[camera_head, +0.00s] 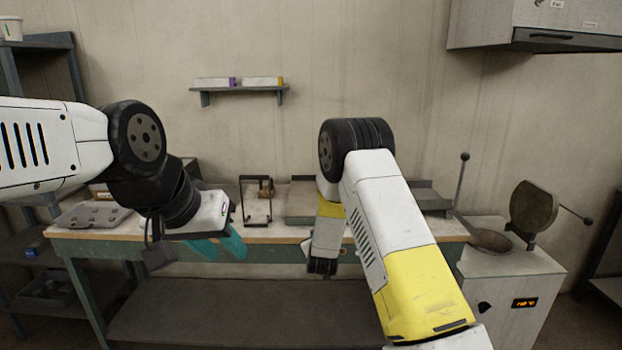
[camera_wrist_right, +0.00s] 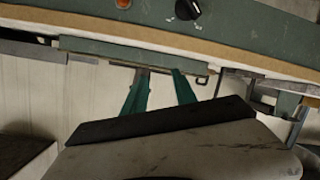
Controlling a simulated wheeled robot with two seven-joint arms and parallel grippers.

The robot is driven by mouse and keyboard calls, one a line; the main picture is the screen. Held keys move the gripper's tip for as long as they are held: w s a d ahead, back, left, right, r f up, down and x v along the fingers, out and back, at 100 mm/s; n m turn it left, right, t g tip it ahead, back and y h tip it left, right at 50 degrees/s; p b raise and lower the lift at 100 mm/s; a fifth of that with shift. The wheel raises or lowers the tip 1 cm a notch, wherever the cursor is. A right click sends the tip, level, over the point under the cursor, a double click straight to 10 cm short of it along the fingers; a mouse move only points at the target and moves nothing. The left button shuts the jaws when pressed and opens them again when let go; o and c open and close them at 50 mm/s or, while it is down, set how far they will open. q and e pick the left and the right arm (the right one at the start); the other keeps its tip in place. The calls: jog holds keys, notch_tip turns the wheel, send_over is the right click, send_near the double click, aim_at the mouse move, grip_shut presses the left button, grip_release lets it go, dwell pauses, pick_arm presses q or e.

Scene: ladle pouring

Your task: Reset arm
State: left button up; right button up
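My left gripper (camera_head: 222,247) has teal fingers that stand apart with nothing between them. It hangs in front of the workbench's (camera_head: 270,237) front edge at the left. My right arm reaches up and bends in the middle of the head view, and I cannot make out its fingers there. In the right wrist view, my right gripper (camera_wrist_right: 160,72) shows two teal fingers spread apart and empty. A dark, shallow ladle-like bowl (camera_head: 491,241) with an upright rod handle sits on the grey furnace (camera_head: 508,290) at the right.
A wire-framed stand (camera_head: 256,205) and a grey tray (camera_head: 93,215) are on the bench. The furnace's round lid (camera_head: 533,207) is raised. A wall shelf (camera_head: 238,90) holds boxes. A hood (camera_head: 545,25) hangs upper right. Dark racks (camera_head: 65,65) stand left.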

jog(key=s+d+r+m+g+y, duration=0.1)
jog(key=s+d+r+g, duration=0.15)
jog(key=s+r, duration=0.6)
jog(key=s+d+r+m+g+y, duration=0.25)
jog(key=s+r, duration=0.35)
jog(key=r, duration=0.6)
jog(key=s+d+r+g, duration=0.1)
jog(key=s+d+r, duration=0.1)
jog(key=s, duration=1.2)
jog(key=s+d+r+g+h, duration=0.1)
jog(key=s+d, duration=0.3)
jog(key=s, duration=1.1)
jog(key=shift+r+m+g, duration=0.35)
jog(key=shift+r+g, duration=0.35)
jog(key=shift+r, duration=0.05)
